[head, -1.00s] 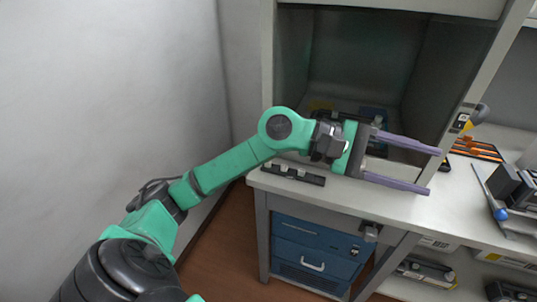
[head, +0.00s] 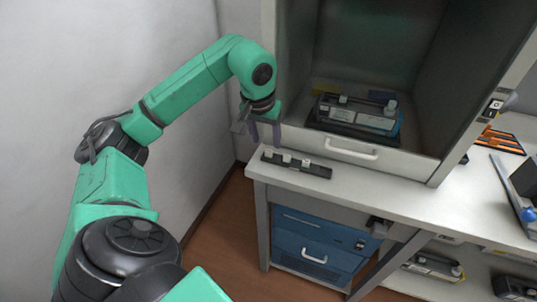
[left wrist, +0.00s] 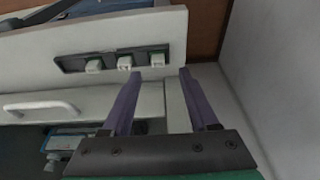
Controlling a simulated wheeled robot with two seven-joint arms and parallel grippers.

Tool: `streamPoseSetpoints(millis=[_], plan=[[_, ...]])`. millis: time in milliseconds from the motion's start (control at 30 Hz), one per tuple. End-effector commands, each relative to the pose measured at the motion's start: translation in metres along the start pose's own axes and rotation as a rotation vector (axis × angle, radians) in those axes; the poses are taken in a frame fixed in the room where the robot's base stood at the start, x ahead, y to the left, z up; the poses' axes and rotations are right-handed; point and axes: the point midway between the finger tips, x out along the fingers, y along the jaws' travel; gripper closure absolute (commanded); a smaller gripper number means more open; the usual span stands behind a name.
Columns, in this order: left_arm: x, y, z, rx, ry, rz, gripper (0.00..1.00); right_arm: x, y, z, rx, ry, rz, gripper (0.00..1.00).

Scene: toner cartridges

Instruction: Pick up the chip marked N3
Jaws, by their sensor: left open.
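A black holder strip (head: 318,171) lies on the bench's front left edge with three small pale chips in it: a left chip (head: 268,154), a middle chip (head: 286,159) and a right chip (head: 305,163). In the left wrist view the same strip (left wrist: 70,64) holds three chips (left wrist: 93,65) (left wrist: 124,62) (left wrist: 157,58), with green on some. No marking is readable, so I cannot tell which is N3. My left gripper (head: 268,151) is open and empty, pointing down near the strip's left end. In the left wrist view its purple fingertips (left wrist: 160,73) appear either side of the rightmost chip. My right gripper is not visible.
A toner cartridge (head: 360,115) sits inside the open grey cabinet behind the strip, above a drawer front with a white handle (head: 351,153). A plain wall stands close on the left. Blue drawers (head: 312,240) stand under the bench. Bench space right of the strip is clear.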

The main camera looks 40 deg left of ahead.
Motion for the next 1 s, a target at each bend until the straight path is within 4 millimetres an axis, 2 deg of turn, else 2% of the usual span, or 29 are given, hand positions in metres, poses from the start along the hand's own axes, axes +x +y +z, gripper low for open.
streamPoseSetpoints(millis=[100,200,433,467,500,600,1000], plan=[[0.024,0.001,0.004,0.001,-0.006,-0.002,0.40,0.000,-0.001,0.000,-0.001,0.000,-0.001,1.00],[0.039,0.002,0.003,0.001,-0.004,0.000,0.40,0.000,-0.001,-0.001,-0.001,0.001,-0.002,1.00],[0.044,0.002,0.003,0.001,0.000,0.001,0.40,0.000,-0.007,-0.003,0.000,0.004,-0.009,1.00],[0.044,0.002,0.003,0.001,0.000,0.001,0.48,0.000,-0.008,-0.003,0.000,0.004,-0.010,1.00],[0.044,0.002,0.003,0.001,0.000,0.001,0.63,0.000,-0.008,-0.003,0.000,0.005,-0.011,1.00],[0.043,0.002,0.003,0.000,-0.001,0.001,1.00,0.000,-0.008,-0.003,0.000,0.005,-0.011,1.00],[0.039,0.002,0.001,0.000,0.000,0.002,1.00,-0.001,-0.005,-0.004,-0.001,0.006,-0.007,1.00]])
